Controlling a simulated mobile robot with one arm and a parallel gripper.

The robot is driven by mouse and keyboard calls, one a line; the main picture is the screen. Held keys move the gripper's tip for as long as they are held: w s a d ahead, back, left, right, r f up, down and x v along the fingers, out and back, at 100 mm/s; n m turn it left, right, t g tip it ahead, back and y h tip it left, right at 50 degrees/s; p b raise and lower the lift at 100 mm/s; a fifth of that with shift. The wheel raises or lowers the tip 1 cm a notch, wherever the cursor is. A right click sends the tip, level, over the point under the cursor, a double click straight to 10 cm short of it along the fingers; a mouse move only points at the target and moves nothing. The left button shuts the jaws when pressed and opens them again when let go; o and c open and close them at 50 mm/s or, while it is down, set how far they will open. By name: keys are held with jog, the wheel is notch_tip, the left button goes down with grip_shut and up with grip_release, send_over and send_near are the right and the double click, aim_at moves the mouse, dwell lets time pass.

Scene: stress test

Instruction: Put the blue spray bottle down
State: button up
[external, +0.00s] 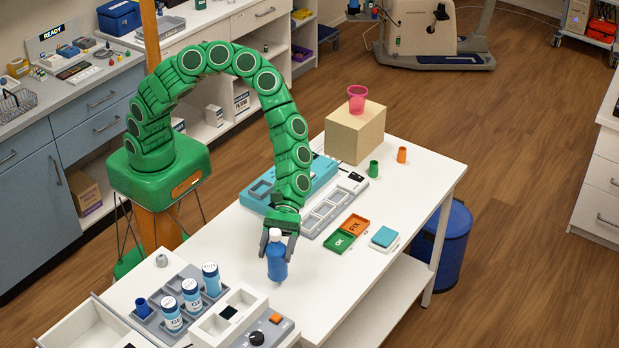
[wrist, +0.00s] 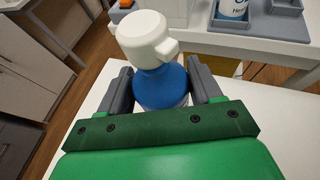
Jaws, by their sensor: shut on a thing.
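The blue spray bottle (external: 277,262) has a blue body and a white top, and it is upright at the white table. My gripper (external: 278,240) is shut on it near its neck, with one dark finger on each side. I cannot tell whether the bottle's base touches the table. In the wrist view the blue spray bottle (wrist: 160,88) is between the two dark fingers of my gripper (wrist: 160,90), its white head towards the top. Its lower part is hidden there by my gripper's green body.
Bare white table (external: 352,285) lies right of the bottle. Green and orange trays (external: 340,242) and a teal block (external: 384,238) are further right. White-and-blue canisters (external: 191,295) in a grey rack and a control box (external: 262,334) stand in front. A teal case (external: 322,176) is behind.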

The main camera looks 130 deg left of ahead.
aim_at(274, 269)
jog(key=shift+f, duration=1.55)
jog(key=shift+f, duration=0.15)
jog(key=o, duration=1.3)
jog(key=shift+a, duration=0.1)
jog(key=v, duration=1.2)
